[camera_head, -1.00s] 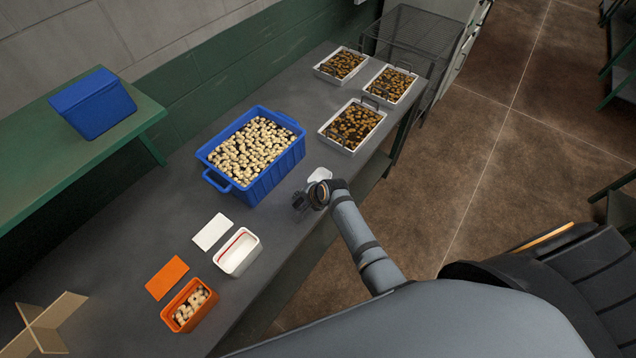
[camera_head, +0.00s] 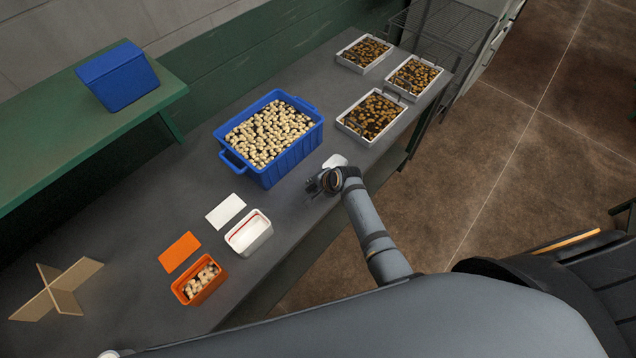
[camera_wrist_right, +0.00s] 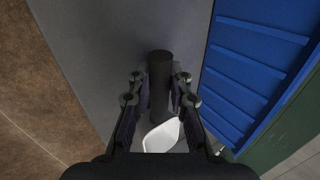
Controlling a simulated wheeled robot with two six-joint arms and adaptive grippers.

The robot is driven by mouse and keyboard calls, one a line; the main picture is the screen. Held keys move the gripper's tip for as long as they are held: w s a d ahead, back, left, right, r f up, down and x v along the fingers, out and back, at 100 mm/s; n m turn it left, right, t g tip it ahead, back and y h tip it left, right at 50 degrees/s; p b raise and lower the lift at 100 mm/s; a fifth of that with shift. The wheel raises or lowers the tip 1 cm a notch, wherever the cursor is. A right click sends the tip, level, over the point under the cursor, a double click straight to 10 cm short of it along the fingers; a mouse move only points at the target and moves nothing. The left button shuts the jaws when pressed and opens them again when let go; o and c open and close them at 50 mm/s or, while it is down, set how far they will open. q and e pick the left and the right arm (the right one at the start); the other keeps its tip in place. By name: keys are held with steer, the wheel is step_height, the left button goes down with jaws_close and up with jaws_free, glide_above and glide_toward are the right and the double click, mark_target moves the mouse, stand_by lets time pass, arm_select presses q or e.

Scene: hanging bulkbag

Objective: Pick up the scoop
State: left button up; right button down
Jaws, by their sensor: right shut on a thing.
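The scoop has a white bowl and a dark handle. In the head view its white bowl (camera_head: 335,161) shows just behind my right gripper (camera_head: 318,184), near the table's right edge. In the right wrist view the dark handle (camera_wrist_right: 160,72) runs between the two fingers of my right gripper (camera_wrist_right: 160,88), and the white bowl (camera_wrist_right: 162,136) lies nearer the palm. The right gripper is shut on the handle. In the head view the gripper hides most of the handle. I cannot tell whether the scoop touches the table. My left gripper is not in view.
A blue crate (camera_head: 264,178) of pale pieces stands left of the gripper. White trays (camera_head: 346,127) of brown pieces stand behind. A white box (camera_head: 249,233), an orange box (camera_head: 199,283) and a wooden cross (camera_head: 57,290) are in front. Bare grey table (camera_head: 300,215) lies between.

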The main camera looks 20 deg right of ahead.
steer(key=s+d+r+b, duration=0.2)
steer(key=d+r+b, duration=0.3)
steer(key=d+r, duration=0.7)
steer(key=shift+d, duration=0.9)
